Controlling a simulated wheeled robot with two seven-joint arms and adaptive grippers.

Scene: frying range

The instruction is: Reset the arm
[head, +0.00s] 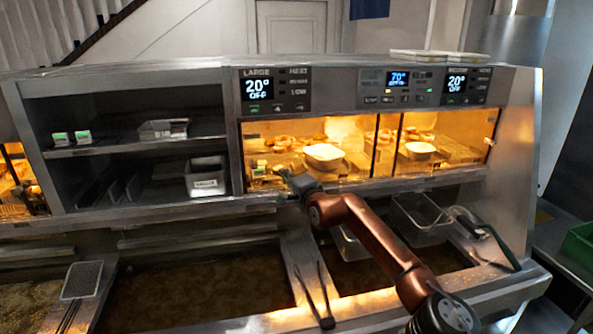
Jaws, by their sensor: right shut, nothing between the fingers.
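My right arm (355,222) comes in from the lower right and reaches up and left over the fryer. My right gripper (284,175) is at its far end, in front of the lit warming cabinet's lower edge. It is small in the picture, shut, and holds nothing that I can see. My left arm and left gripper are out of the picture.
Oil vats (200,290) lie below, with a wire basket (420,222) at right and a mesh skimmer (82,280) at left. Black tongs (322,300) rest on the divider. White bowls (323,157) stand in the lit cabinet. Shelves (110,150) are at left.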

